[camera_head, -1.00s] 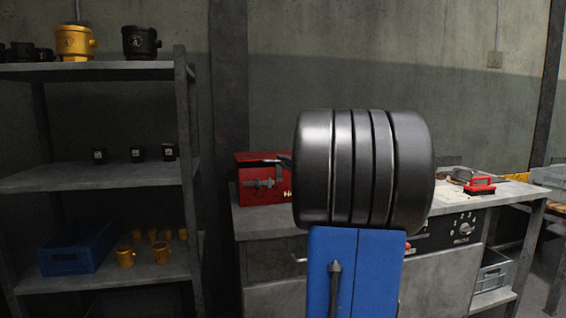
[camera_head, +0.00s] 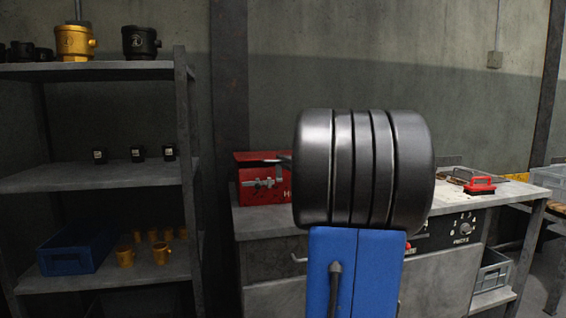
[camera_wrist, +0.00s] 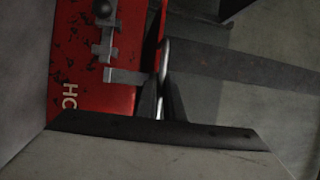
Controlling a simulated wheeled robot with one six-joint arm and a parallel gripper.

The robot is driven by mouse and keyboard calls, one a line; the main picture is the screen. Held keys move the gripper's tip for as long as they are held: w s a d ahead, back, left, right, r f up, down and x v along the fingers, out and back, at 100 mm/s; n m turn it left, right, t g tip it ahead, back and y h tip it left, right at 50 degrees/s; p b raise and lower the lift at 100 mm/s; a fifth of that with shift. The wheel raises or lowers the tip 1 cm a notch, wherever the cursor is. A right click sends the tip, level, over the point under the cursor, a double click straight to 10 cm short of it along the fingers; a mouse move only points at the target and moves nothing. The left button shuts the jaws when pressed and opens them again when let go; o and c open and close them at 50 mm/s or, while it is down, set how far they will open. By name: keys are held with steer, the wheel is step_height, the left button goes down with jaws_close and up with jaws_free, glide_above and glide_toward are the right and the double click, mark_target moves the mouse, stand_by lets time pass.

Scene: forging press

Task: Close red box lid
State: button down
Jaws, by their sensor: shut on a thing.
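The red box (camera_head: 262,192) stands on the left end of the grey workbench, with a metal latch (camera_head: 264,183) on its front. Its lid (camera_head: 258,155) is a thin red band along the top; how far it stands open is hard to tell. In the wrist view the box (camera_wrist: 95,85) fills the upper left, with its latch and white lettering. My gripper (camera_wrist: 161,108) is shut on a thin silver bar (camera_wrist: 163,60), seemingly the lid's handle, along the box's edge. In the head view my arm hides the box's right side and most of the gripper.
The grey workbench (camera_head: 265,222) carries a red-handled brush (camera_head: 481,185) at right, above a control panel with a knob (camera_head: 466,228). A shelf (camera_head: 90,180) at left holds cups, small black items and a blue crate (camera_head: 75,250). A post (camera_head: 229,110) rises behind.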

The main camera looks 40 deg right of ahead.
steer(key=shift+s+f, duration=0.1)
steer(key=shift+f, duration=1.75)
steer(key=c, duration=1.9)
jaws_free()
steer(key=shift+f, duration=0.1)
steer(key=shift+o, duration=0.2)
steer(key=shift+s+a, duration=0.1)
steer(key=shift+s, duration=0.4)
steer(key=s+a+f, duration=0.1)
steer(key=s+a, duration=0.1)
steer(key=s, duration=1.4)
steer(key=shift+a+f, duration=0.15)
steer(key=shift+a, duration=0.15)
steer(key=shift+s, duration=0.1)
